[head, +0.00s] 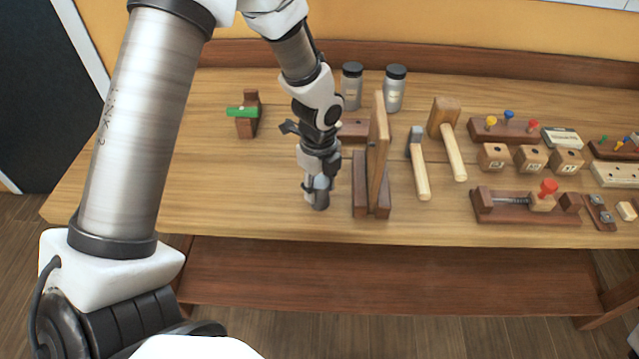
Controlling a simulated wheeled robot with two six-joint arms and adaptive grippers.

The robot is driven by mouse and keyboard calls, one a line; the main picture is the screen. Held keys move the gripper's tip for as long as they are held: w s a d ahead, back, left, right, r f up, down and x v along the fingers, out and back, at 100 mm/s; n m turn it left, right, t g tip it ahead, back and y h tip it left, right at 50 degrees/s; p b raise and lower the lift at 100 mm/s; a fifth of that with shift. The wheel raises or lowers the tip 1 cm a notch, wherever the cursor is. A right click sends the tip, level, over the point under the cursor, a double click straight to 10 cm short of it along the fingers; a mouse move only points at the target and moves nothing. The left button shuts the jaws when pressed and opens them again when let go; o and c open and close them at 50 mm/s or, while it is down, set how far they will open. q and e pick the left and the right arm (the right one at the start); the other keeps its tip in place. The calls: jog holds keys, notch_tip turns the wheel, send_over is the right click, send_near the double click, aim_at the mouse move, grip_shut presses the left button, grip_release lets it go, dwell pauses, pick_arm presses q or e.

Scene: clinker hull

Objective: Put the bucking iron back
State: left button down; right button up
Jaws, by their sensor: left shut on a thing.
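The bucking iron (319,198) looks like a short grey metal cylinder, upright, low over the front part of the wooden bench (240,190). My left gripper (318,178) points down and is shut on its upper part, which the fingers partly hide. I cannot tell whether the iron's lower end touches the bench top. Just right of it stands a dark wooden stand (360,190) with a tall upright board (377,150). My right gripper is not in view.
A hammer (420,178) and a mallet (453,150) lie right of the stand. Two lidded jars (394,92) stand behind. A small block with a green piece (247,122) is at the back left. A screw clamp (520,206) lies farther right. The bench's left front is clear.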

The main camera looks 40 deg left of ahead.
pick_arm(q)
jog(key=c, duration=0.5)
grip_release()
jog(key=shift+c, duration=0.2)
notch_tip(320, 180, up, 12)
